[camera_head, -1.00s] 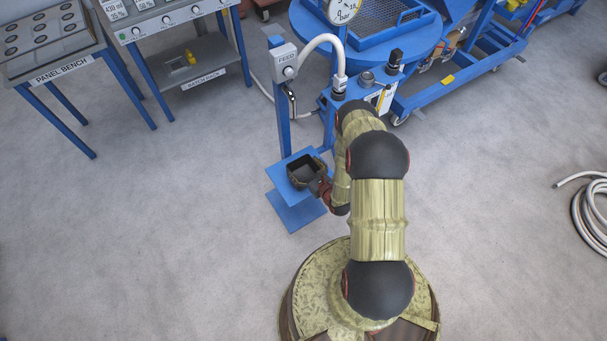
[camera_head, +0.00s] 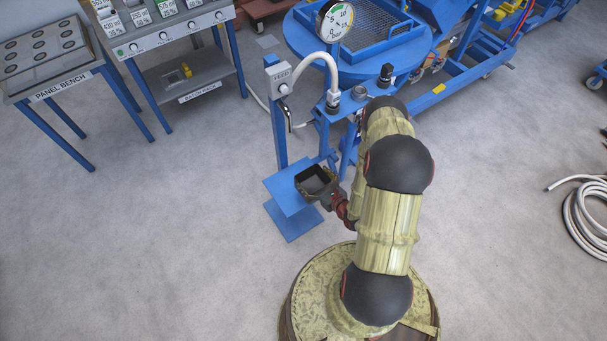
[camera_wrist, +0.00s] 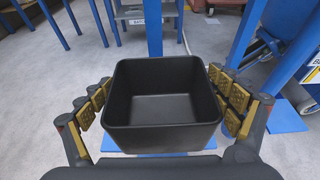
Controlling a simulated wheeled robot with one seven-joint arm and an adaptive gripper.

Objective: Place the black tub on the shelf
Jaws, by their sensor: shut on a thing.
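The black tub (camera_head: 313,180) is a square, open-topped container. It is upright and looks empty inside in the wrist view (camera_wrist: 162,105). My gripper (camera_head: 322,189) is shut on it, with yellow-padded fingers on its left and right sides in the wrist view. The tub overlaps the right part of a blue plate (camera_head: 287,184) on the feed stand; I cannot tell whether it touches the plate. The feed spout is above and left of the tub in the head view. A grey lower shelf (camera_head: 208,78) sits under the bench at the back left.
The feed stand's post (camera_head: 279,130) rises behind the plate, and its blue foot (camera_head: 291,222) is on the floor below. The blue mixer frame (camera_head: 350,62) stands behind my arm. A panel bench (camera_head: 45,65) is at far left. A hose coil (camera_head: 588,215) lies right. The left floor is clear.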

